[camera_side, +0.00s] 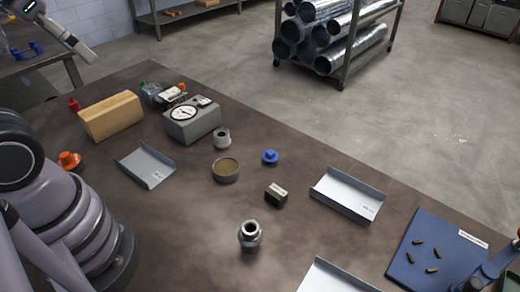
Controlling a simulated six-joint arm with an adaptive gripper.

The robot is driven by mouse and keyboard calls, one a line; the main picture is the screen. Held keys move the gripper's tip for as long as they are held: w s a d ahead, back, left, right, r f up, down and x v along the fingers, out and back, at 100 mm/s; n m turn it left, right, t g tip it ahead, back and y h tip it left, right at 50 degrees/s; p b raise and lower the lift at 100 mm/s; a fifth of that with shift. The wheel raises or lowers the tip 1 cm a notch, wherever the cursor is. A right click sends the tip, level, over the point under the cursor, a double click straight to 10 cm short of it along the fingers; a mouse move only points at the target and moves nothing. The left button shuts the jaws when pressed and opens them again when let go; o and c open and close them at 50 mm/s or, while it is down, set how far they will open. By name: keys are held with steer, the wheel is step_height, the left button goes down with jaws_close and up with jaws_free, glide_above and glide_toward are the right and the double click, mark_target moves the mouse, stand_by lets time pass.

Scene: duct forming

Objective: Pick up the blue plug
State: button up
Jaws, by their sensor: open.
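The blue plug (270,157) stands on the dark brown workbench (310,160) near the middle of the view. It is a small round piece with a wider base and a narrower top. Nothing touches it. My gripper cannot be made out in this view; only grey parts of my arm show at the lower left, well apart from the plug.
Near the plug are a round tin (226,171), grey fitting (222,139) and small dark block (276,194). Another fitting (250,234) stands in front. White trays (347,194), a gauge box (192,121), wooden block (111,116) and blue mat (430,255) lie around.

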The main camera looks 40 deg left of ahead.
steer(key=w+d+f+n+g+h, duration=0.25)
steer(key=w+f+n+h, duration=0.35)
steer(key=w, duration=0.4)
steer(key=w+d+f+n+g+h, duration=0.25)
steer(key=w+f+n+h, duration=0.2)
steer(key=w+f, duration=0.4)
steer(key=w+a+f+n+t+h, duration=0.1)
steer(key=w+a+f+n+t, duration=0.25)
steer(key=w+f+n, duration=0.55)
steer(key=n+t, duration=0.3)
steer(key=n, duration=0.2)
glide_toward(265, 155)
steer(key=shift+s+a+r, duration=0.9)
steer(key=shift+s+r, duration=0.05)
steer(key=shift+r, duration=0.25)
steer(key=shift+w+f+t, duration=0.1)
steer(key=shift+f+t, duration=0.15)
steer(key=shift+f, duration=0.15)
steer(key=x, duration=1.3)
steer(key=shift+d+f, duration=0.1)
steer(key=shift+f, duration=0.25)
steer(key=shift+c, duration=0.3)
